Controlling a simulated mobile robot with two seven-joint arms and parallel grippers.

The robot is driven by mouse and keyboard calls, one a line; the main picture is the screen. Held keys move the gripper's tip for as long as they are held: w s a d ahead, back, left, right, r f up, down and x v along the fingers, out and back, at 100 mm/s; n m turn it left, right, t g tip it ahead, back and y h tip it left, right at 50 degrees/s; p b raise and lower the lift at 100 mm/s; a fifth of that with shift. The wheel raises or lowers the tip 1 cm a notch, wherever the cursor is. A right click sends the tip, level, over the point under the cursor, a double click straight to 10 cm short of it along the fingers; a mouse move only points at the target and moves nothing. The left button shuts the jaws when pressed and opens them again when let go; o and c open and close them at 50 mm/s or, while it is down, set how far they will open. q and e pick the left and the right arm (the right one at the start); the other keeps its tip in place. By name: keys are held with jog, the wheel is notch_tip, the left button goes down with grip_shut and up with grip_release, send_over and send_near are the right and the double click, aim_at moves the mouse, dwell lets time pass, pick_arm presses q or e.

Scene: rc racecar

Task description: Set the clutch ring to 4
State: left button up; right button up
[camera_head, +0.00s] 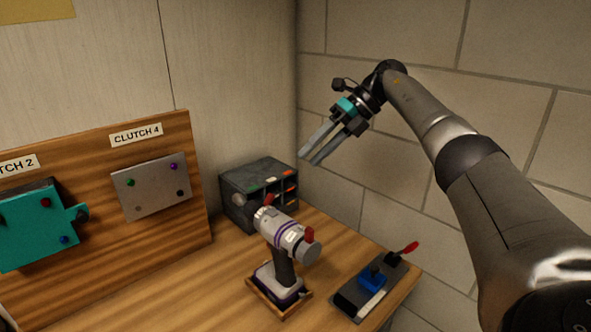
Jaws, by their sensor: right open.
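My right gripper (307,158) is open and empty. It is raised in front of the block wall, above and to the right of the drill, and touches nothing. A board (200,205) carries a "CLUTCH 4" label (136,134) over a grey plate (152,187). My left gripper is not in view.
A dark drawer organizer (259,190) stands behind the drill. A dark base with a blue block and a red-handled lever (368,288) sits at the bench's right edge. A teal plate (35,228) hangs on the board's left. The bench's front left is clear.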

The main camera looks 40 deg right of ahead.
jog(key=v, duration=0.2)
jog(key=shift+s+d+r, duration=0.15)
jog(key=shift+d+r, duration=0.1)
jog(key=shift+f, duration=0.1)
dwell(0.5)
